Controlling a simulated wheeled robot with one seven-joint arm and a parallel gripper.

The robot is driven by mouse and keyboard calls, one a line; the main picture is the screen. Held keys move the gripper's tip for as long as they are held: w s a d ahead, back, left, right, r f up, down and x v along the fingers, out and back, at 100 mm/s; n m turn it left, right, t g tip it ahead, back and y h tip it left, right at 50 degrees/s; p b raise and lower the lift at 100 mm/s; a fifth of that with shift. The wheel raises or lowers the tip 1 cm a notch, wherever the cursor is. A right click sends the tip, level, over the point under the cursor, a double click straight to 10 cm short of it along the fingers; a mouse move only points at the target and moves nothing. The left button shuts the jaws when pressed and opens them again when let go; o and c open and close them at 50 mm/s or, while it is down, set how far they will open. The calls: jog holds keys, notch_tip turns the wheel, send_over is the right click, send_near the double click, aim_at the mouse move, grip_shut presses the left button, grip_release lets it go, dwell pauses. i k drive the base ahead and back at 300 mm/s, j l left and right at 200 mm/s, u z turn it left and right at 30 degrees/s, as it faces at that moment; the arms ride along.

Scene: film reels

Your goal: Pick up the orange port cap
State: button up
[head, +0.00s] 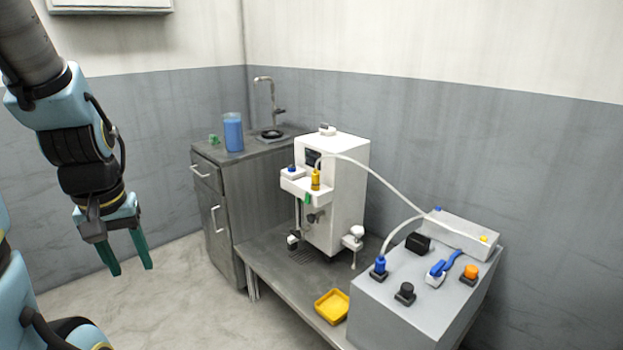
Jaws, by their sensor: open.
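The orange port cap (470,271) sits on a dark base on top of the grey box (400,322), near its right edge. My gripper (132,270) hangs at the left of the picture with its green fingers pointing down. It is open and empty, with floor behind it. It is far to the left of the orange cap, with the bench and white machine lying between them in the picture.
A blue-handled part (442,268), a black knob (405,292) and a blue connector (380,266) with a white hose stand near the cap. A white machine (345,190) and yellow tray (332,306) are on the low bench. A blue container (233,134) stands by the sink.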

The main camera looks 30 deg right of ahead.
aim_at(471, 271)
jog(key=l+z, duration=0.1)
jog(key=z, duration=0.3)
jog(key=i+z, duration=0.1)
jog(key=z, duration=0.25)
jog(key=l+z, duration=0.1)
jog(key=z, duration=0.3)
jog(key=i+z, duration=0.1)
jog(key=z, duration=0.25)
jog(key=i+l, duration=0.15)
jog(key=i, duration=0.15)
jog(key=i+l, duration=0.1)
jog(key=i, duration=0.2)
jog(key=l+z, duration=0.05)
